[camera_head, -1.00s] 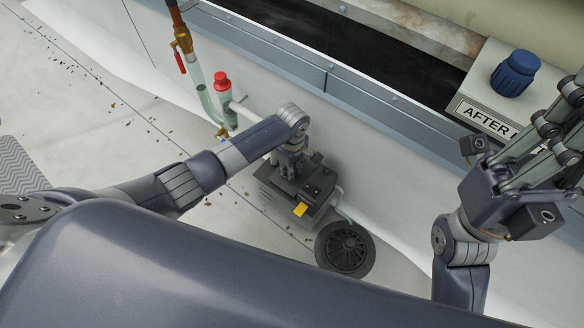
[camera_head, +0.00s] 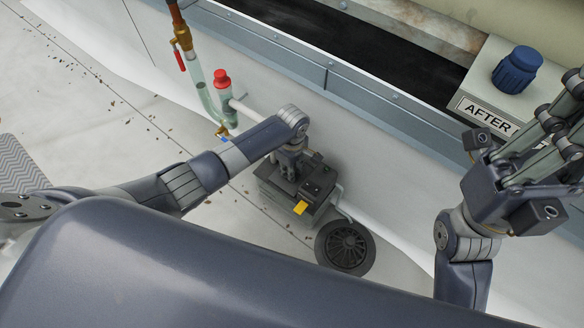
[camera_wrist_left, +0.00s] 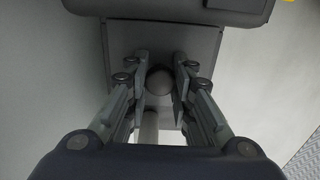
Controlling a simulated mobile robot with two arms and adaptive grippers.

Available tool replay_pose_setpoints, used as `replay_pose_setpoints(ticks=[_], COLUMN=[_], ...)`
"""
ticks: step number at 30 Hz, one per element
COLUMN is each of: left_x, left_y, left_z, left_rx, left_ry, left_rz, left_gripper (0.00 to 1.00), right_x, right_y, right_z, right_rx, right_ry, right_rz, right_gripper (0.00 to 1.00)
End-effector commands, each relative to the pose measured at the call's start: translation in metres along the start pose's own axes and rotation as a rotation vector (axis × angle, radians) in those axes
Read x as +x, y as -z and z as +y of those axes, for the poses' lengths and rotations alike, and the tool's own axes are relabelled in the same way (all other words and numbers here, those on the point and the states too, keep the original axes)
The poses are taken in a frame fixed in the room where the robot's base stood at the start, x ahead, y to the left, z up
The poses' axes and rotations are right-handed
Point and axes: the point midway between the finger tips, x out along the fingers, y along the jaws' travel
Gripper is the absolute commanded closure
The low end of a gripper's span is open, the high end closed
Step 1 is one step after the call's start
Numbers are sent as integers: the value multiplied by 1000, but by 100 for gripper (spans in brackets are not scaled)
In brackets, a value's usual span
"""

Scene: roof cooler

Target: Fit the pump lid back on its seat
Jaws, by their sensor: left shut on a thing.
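The pump (camera_head: 320,186) is a dark grey box with a small yellow tag, standing on the pale floor against the white wall. My left gripper (camera_wrist_left: 160,98) is over its left part, mostly hidden by my wrist in the head view. In the left wrist view its fingers stand either side of a round dark knob (camera_wrist_left: 159,78) on a flat grey plate that looks like the pump lid (camera_wrist_left: 122,38). The gripper is shut on this knob. Whether the lid rests flush on its seat cannot be told. My right gripper (camera_head: 560,118) is open and empty at the right.
A round black grille (camera_head: 345,248) lies beside the pump. A pipe with a red-capped valve (camera_head: 222,80) and a red-handled brass valve (camera_head: 183,40) stand behind on the left. A ledge with a blue knob (camera_head: 516,70) and an "AFTER" label (camera_head: 488,114) is near my right gripper.

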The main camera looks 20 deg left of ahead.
Motion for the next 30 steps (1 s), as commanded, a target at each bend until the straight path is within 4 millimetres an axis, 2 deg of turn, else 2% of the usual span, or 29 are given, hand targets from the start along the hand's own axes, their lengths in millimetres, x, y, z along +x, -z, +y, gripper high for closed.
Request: replay_pose_setpoints(ticks=[13,14,15,17,24,27,28,30], left_x=[6,6,5,5,5,5,5,5], left_y=[0,0,0,0,0,0,0,0], left_z=[0,0,0,0,0,0,0,0], left_rx=[0,0,0,0,0,0,0,0], left_ry=[0,-1,-1,-1,-1,0,0,0], left_rz=[-1,-1,-1,-1,-1,0,0,0], left_gripper=[100,76,67,55,55,38,35,35], right_x=[0,0,0,1,1,1,1,1], right_y=[0,0,0,0,0,0,0,0], right_z=[0,1,1,1,2,2,2,2], right_rx=[-1,-1,-1,-2,-2,-2,-2,-2], right_ry=[-4,-5,-7,-10,-13,-13,-13,-12], right_rz=[1,2,4,5,6,6,6,6], right_gripper=[100,100,100,100,100,100,100,100])
